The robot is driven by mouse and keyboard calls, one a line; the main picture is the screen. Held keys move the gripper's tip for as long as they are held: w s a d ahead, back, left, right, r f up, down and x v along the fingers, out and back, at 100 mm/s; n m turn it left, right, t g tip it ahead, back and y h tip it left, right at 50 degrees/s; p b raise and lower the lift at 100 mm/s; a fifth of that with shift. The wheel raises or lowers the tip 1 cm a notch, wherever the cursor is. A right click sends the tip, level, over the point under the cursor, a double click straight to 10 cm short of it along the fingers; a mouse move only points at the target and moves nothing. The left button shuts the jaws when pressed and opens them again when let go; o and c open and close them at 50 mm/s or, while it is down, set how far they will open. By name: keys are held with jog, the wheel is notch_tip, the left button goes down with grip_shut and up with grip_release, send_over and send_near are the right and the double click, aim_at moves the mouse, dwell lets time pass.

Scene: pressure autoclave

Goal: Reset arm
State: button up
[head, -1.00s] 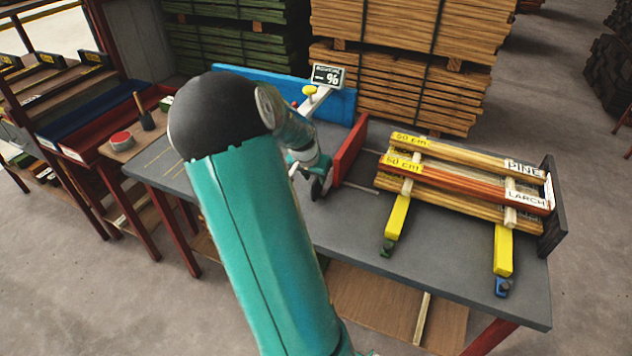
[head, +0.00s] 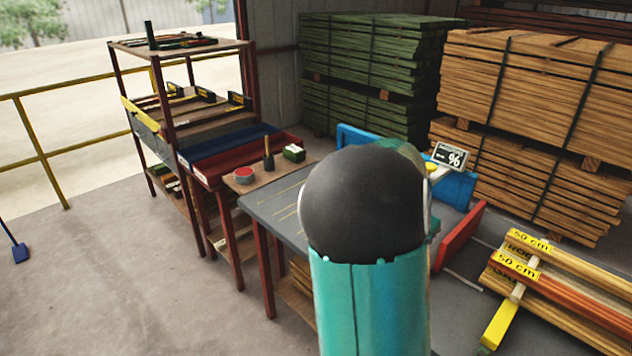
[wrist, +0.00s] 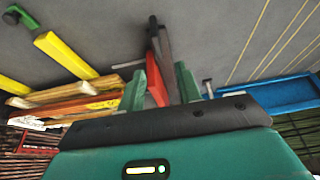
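My arm's teal link and dark rounded elbow fill the middle of the head view and hide my gripper there. In the wrist view my gripper (wrist: 160,88) shows two green fingers standing apart, with no object clearly held between them. A red upright board (wrist: 155,88) and a dark bar (wrist: 165,50) appear beyond and between the fingers. In the head view the red board (head: 459,236) stands on the grey workbench (head: 455,325), right of my arm.
Wooden bars with yellow 50 cm labels (head: 530,240) lie on the bench at right. A moisture sign (head: 450,156) stands by a blue panel (head: 455,190). Lumber stacks (head: 530,90) rise behind. A shelf rack (head: 185,42) and red tray (head: 285,146) stand left. Open floor (head: 100,280) lies at front left.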

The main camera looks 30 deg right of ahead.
jog(key=w+a+r+n+t+y, duration=0.2)
jog(key=a+r+n, duration=0.15)
jog(key=a, duration=0.75)
jog(key=w+a+r+n+t+y, duration=0.1)
jog(key=w+a+r+n+y, duration=0.2)
jog(key=a, duration=0.9)
jog(key=s+a+r+n, duration=0.1)
jog(key=s+a+n, duration=0.2)
jog(key=a, duration=0.3)
jog(key=s+a+r+n+t, duration=0.1)
jog(key=s+a+r+n, duration=0.1)
jog(key=a, duration=0.5)
jog(key=s+a+r+n, duration=0.2)
jog(key=s+a+n, duration=0.2)
jog(key=s+a, duration=0.2)
jog(key=shift+a+n+t, duration=0.35)
jog(key=shift+a+t, duration=0.05)
jog(key=shift+d, duration=0.2)
